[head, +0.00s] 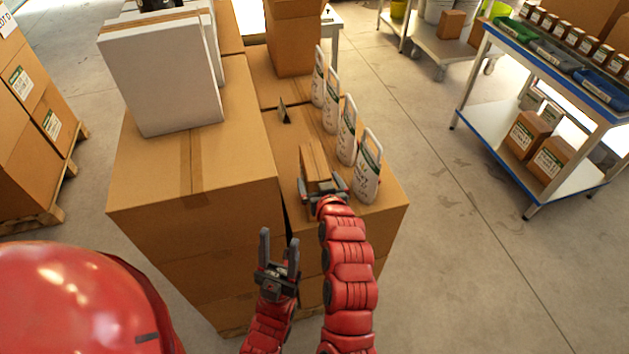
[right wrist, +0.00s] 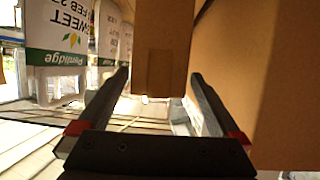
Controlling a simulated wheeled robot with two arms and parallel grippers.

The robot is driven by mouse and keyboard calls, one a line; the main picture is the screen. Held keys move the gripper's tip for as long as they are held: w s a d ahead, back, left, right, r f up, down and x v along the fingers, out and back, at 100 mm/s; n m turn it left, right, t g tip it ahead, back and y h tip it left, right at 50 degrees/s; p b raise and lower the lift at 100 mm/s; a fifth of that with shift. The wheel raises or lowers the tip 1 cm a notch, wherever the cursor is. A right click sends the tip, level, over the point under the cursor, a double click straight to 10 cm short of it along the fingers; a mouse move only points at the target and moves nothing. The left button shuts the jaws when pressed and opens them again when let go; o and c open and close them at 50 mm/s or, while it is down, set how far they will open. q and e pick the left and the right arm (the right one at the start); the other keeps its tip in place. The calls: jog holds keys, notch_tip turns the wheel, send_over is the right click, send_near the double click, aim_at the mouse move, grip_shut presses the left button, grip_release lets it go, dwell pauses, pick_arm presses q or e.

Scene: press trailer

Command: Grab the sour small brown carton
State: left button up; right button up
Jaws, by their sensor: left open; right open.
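A small brown carton (head: 314,160) stands upright on the large brown box stack, in front of my right gripper (head: 323,187). In the right wrist view the carton (right wrist: 164,50) fills the space between the tips of my right gripper (right wrist: 160,82); the jaws are open and I cannot tell whether they touch it. No sour label shows on its visible face. My left gripper (head: 279,246) is open and empty, lower and nearer, in front of the stack.
A row of white handled bags (head: 366,170) stands close right of the carton; in the right wrist view one bag (right wrist: 62,45) reads "SWEET" upside down. A taller large box (head: 195,165) with a white box (head: 165,80) on it is left. Floor right is clear before a shelf table (head: 500,150).

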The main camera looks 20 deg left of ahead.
jog(key=shift+w+a+p, duration=0.2)
jog(key=shift+w+p, duration=0.25)
jog(key=shift+p, duration=0.05)
jog(key=p+x, duration=0.1)
jog(key=x, duration=0.1)
jog(key=shift+w+a+f+p, duration=0.15)
jog(key=shift+w+p, duration=0.2)
jog(key=shift+p, duration=0.05)
jog(key=shift+w+a+f, duration=0.1)
jog(key=shift+w+a, duration=0.1)
jog(key=shift+w, duration=0.1)
jog(key=shift+w+a+f, duration=0.15)
jog(key=shift+w+f, duration=0.1)
jog(key=shift+f, duration=0.1)
jog(key=shift+r, duration=0.1)
grip_shut()
